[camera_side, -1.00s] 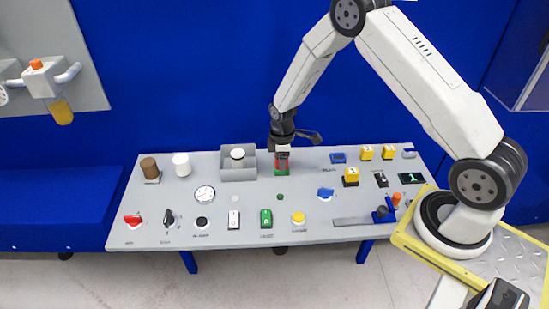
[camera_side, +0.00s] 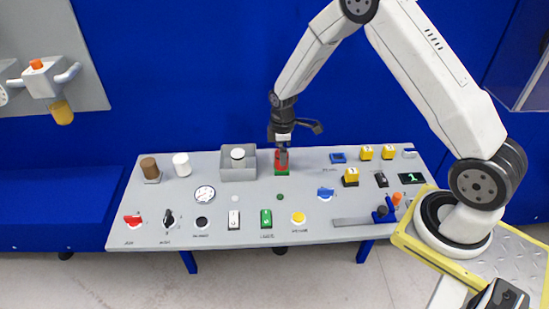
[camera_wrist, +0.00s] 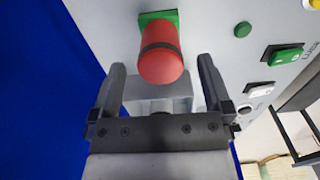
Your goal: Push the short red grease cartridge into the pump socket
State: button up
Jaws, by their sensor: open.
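The red cartridge (camera_side: 278,158) is a short upright cylinder on a green square (camera_side: 282,173) near the back middle of the grey table. In the wrist view the cartridge (camera_wrist: 162,62) has a dark band and stands on the green square (camera_wrist: 150,16). My gripper (camera_side: 283,151) is above it in the side view, with a dark finger in front of part of the red. In the wrist view my gripper (camera_wrist: 162,66) is open, with one finger each side of the cartridge and gaps between. I cannot tell for certain which part is the pump socket.
A wall unit (camera_side: 43,78) with an orange cap and an amber cup is at far left. A grey open box (camera_side: 239,174) holding a white round piece stands just left of the cartridge. Switches and knobs line the table front.

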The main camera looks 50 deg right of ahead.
jog(key=shift+r, duration=1.95)
jog(key=shift+s+a+r, duration=0.25)
jog(key=shift+s+r, duration=0.05)
jog(key=shift+r, duration=0.2)
jog(key=s+a+r+m+t, duration=0.1)
jog(key=s+a+r+m, duration=0.2)
jog(key=s, duration=0.5)
jog(key=s+a+r+m+t, duration=0.1)
jog(key=s+a+r+m, duration=0.2)
jog(key=s+r+m, duration=0.3)
jog(key=s, duration=0.3)
jog(key=shift+a+r+t, duration=0.3)
jog(key=shift+r, duration=0.05)
jog(key=shift+w, duration=0.1)
